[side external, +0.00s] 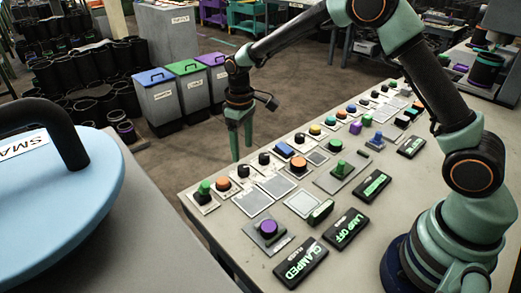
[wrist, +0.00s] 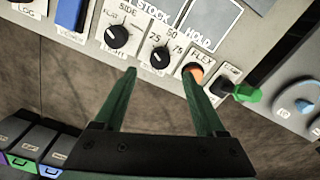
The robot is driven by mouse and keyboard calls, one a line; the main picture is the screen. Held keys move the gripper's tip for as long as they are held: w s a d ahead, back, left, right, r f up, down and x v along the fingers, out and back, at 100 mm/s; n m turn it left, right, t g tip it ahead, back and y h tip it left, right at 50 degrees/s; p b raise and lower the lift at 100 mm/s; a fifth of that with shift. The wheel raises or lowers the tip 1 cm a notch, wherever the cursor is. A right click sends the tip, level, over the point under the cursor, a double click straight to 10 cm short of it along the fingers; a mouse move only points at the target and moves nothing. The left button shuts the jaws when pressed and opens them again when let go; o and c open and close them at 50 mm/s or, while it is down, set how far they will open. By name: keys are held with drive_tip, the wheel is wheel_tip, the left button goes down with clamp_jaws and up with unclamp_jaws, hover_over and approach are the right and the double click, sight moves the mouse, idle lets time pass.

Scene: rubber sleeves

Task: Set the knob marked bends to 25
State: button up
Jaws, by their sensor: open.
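A black round knob (wrist: 160,56) on a white plate with the marks 25, 50 and 75 sits near the panel's edge. I cannot read the word bends on it, and its pointer direction is unclear. It also shows in the side external view (side external: 243,171) between an orange button and another black knob. My gripper (wrist: 160,72) is open and empty, its green fingertips spread to either side below the knob in the wrist view. The right fingertip overlaps the orange FLEX button. In the side external view my gripper (side external: 242,153) points down beyond the panel's far-left edge, apart from the knob.
The orange FLEX button (wrist: 196,74) and a green knob (wrist: 243,92) are to the right. A black SIDE knob (wrist: 116,36) and a blue rocker (wrist: 70,14) are to the left. Lidded bins (side external: 169,95) stand beyond the panel. A blue lid (side external: 62,190) lies at left.

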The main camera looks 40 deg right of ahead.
sight(243, 167)
wheel_tip(243, 167, up, 6)
drive_tip(key=shift+f, duration=0.2)
drive_tip(key=s+d+r+m+t, duration=0.2)
drive_tip(key=s+d+r+t, duration=0.15)
drive_tip(key=s+r, duration=0.65)
drive_tip(key=s+d+r+m+t, duration=0.1)
drive_tip(key=s+d+m+t, duration=0.1)
drive_tip(key=s, duration=0.8)
drive_tip(key=shift+s+d+r, duration=0.15)
drive_tip(key=shift+d+r, duration=0.2)
drive_tip(key=shift+d, duration=0.4)
